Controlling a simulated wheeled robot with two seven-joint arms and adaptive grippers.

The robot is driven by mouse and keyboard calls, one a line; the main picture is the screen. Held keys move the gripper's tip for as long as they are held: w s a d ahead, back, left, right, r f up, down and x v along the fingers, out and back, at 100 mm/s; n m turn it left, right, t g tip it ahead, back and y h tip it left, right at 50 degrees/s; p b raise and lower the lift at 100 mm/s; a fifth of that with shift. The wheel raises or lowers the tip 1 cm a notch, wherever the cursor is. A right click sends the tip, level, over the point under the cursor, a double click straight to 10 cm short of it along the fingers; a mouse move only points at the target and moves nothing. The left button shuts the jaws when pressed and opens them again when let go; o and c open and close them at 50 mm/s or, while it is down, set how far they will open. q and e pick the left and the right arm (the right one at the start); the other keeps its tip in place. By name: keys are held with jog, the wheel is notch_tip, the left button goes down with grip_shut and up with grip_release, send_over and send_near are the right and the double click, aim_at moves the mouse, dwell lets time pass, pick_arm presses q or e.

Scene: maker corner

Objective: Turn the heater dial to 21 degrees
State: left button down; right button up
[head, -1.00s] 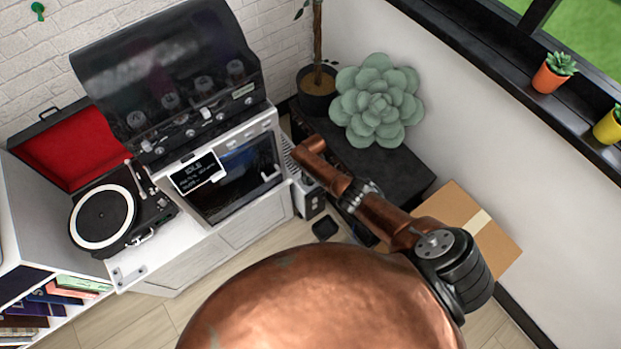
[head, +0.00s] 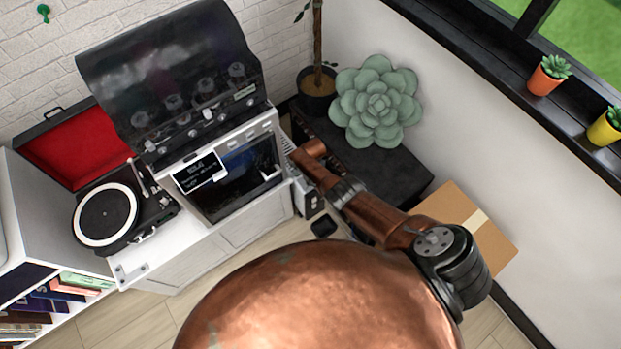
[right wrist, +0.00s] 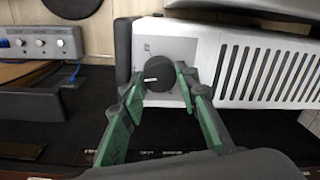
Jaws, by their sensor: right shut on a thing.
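The heater (right wrist: 270,68) is a silver-grey box with a row of dark slots. Its dial (right wrist: 158,72) is a round black knob on a plain grey panel, with a white mark pointing left and slightly down in the right wrist view. I cannot read any degree figures. My right gripper (right wrist: 159,84) has its green fingers on either side of the dial and is shut on it. In the head view my copper right arm reaches toward the heater area, and the dial and fingertips cannot be made out. My left gripper is in neither current view.
A dark low bench (head: 385,182) stands under a big green succulent (head: 376,103). A cardboard box (head: 462,218) is at the right. A grey box with knobs (right wrist: 40,42) and a blue cable lies left of the heater. A white cabinet with an oven (head: 240,172) stands nearby.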

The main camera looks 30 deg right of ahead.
jog(key=shift+d+r+m, duration=0.1)
jog(key=shift+m, duration=0.5)
jog(key=shift+w, duration=0.1)
jog(key=o, duration=1.1)
jog(key=shift+o, duration=0.3)
